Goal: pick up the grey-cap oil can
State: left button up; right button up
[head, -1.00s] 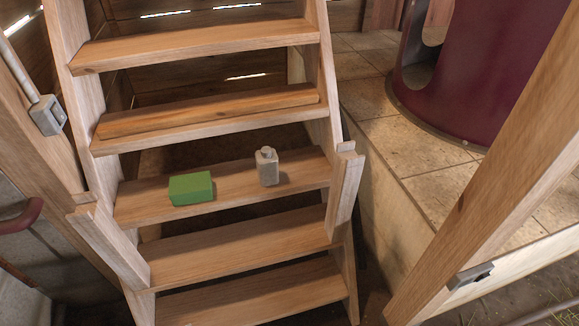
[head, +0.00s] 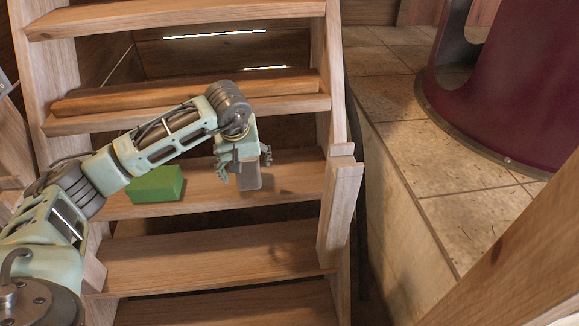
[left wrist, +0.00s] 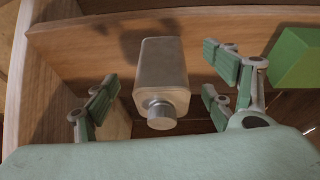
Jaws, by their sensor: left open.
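The grey-cap oil can (head: 248,181) stands on a wooden stair tread, a small pale metal can. In the head view its upper part is hidden behind my left gripper (head: 243,168). In the left wrist view the can (left wrist: 161,75) shows with its grey round cap towards the camera. My left gripper (left wrist: 168,97) is open, with one finger on each side of the can and a visible gap on both sides. My right gripper is not in view.
A green box (head: 157,184) sits on the same tread (head: 295,176), left of the can; it also shows in the left wrist view (left wrist: 298,58). A wooden bar (head: 180,94) lies on the tread above. A dark red vessel (head: 490,90) stands on the tiled ledge at right.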

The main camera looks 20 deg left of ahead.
aim_at(250, 179)
pick_arm(q)
jog(key=shift+w+a+r+m+y, duration=0.3)
jog(key=shift+a+r, duration=0.1)
jog(key=shift+a, duration=0.05)
jog(key=shift+w+a+f, duration=0.1)
jog(key=shift+a+f, duration=0.05)
jog(key=shift+f, duration=0.05)
jog(key=x, duration=0.3)
jog(key=w+b+x, duration=0.1)
jog(key=x, duration=0.2)
jog(key=shift+w, duration=0.15)
jog(key=shift+w+f, duration=0.1)
jog(key=shift+f, duration=0.1)
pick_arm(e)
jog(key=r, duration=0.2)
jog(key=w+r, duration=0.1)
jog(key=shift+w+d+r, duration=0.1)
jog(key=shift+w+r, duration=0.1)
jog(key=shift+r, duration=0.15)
pick_arm(q)
jog(key=shift+c, duration=0.3)
jog(key=c, duration=1.3)
